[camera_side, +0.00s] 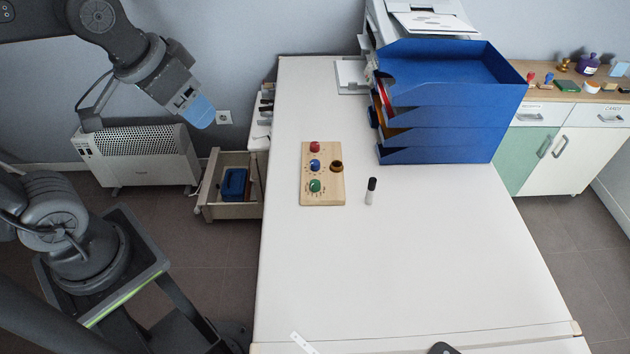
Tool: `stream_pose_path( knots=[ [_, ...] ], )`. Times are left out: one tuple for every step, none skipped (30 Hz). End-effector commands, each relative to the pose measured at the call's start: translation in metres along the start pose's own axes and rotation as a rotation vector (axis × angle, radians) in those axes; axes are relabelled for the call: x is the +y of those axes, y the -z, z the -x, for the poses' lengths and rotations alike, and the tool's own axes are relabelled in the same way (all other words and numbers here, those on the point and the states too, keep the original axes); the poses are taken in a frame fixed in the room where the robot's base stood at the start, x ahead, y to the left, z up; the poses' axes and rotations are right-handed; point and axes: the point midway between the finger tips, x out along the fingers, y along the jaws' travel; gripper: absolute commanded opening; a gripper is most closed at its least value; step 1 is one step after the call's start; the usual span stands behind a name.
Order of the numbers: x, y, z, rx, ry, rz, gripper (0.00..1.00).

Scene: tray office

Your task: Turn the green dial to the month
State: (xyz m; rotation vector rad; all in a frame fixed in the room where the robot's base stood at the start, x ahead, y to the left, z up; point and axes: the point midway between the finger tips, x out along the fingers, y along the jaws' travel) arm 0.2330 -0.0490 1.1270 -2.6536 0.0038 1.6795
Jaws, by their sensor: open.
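The green dial (315,186) is the lowest of three dials on a light wooden board (334,198) that lies on the white table. A blue dial (315,166) is above it and a red dial (315,147) is at the top. Small dark marks surround the dials, too small to read, so I cannot tell where the green dial points. My gripper (202,112), with pale blue fingers, is open and empty. It is high up at the left, off the table's left side and well apart from the board.
A dark brown round piece (336,166) sits on the board's right side. A small dark-capped bottle (370,191) stands right of the board. A blue tray stack (435,148) fills the table's back right. An open drawer (232,212) is left of the table. The table's front is mostly clear.

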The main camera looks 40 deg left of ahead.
Motion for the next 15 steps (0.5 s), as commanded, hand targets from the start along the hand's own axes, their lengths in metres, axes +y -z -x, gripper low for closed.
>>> stream_pose_path(
  knots=[
    [0.001, 0.014, -0.008, -0.032, -0.001, -0.001, 0.57],
    [0.001, 0.022, -0.013, -0.046, -0.001, -0.002, 0.57],
    [0.001, 0.033, -0.020, -0.067, -0.002, -0.003, 0.57],
    [0.002, 0.041, -0.025, -0.081, -0.002, -0.004, 0.57],
    [0.002, 0.049, -0.032, -0.096, -0.002, -0.005, 0.57],
    [0.002, 0.059, -0.041, -0.115, -0.003, -0.005, 0.57],
    [0.003, 0.067, -0.048, -0.129, -0.003, -0.006, 0.57],
    [0.003, 0.074, -0.056, -0.143, -0.003, -0.007, 0.57],
    [0.004, 0.083, -0.067, -0.163, -0.004, -0.008, 0.57],
    [0.004, 0.089, -0.076, -0.178, -0.004, -0.009, 0.57],
    [0.005, 0.095, -0.086, -0.193, -0.004, -0.009, 0.57],
    [0.005, 0.103, -0.099, -0.213, -0.004, -0.010, 0.57],
    [0.006, 0.108, -0.110, -0.227, -0.004, -0.011, 0.57],
    [0.006, 0.113, -0.120, -0.242, -0.005, -0.012, 0.57],
    [0.007, 0.119, -0.135, -0.262, -0.005, -0.013, 0.57]
  ],
)
